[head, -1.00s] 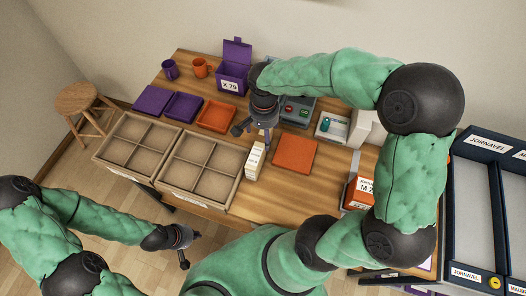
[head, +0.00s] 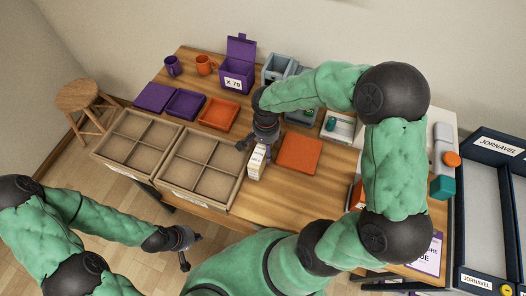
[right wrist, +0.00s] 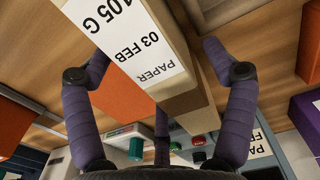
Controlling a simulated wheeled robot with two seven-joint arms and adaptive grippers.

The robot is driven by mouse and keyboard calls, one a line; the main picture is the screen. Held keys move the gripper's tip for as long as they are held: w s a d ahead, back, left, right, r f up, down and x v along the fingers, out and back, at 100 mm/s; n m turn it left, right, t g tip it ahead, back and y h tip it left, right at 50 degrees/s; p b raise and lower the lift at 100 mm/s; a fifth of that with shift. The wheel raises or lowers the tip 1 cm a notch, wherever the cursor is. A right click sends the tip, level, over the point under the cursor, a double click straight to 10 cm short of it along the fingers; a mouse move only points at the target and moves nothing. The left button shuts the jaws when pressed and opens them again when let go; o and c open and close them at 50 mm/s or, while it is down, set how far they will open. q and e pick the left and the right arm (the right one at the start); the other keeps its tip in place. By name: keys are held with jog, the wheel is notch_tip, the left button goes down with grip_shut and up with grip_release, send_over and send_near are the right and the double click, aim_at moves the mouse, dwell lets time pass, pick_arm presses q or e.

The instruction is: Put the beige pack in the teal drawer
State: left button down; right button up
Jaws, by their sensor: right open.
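The beige pack (head: 256,166) stands upright on the table beside the right-hand divided tray. It has a white label. The pack (right wrist: 172,32) also fills the middle of the right wrist view, its label reading "PAPER". My right gripper (head: 257,147) is just above the pack in the head view. It is open, with fingers on either side of the pack and visible gaps. A teal block (head: 442,188) projects from a pale unit at the right; I cannot tell whether it is the teal drawer. My left gripper (head: 184,248) hangs empty in front of the table, its opening unclear.
Two divided trays (head: 172,167) line the table's front left. An orange mat (head: 299,153) lies right of the pack. Behind are a purple box (head: 237,72), mugs (head: 205,65) and shallow trays. A dark-framed rack (head: 490,215) stands at the right.

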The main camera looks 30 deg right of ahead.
grip_shut()
jog(key=shift+r, duration=0.1)
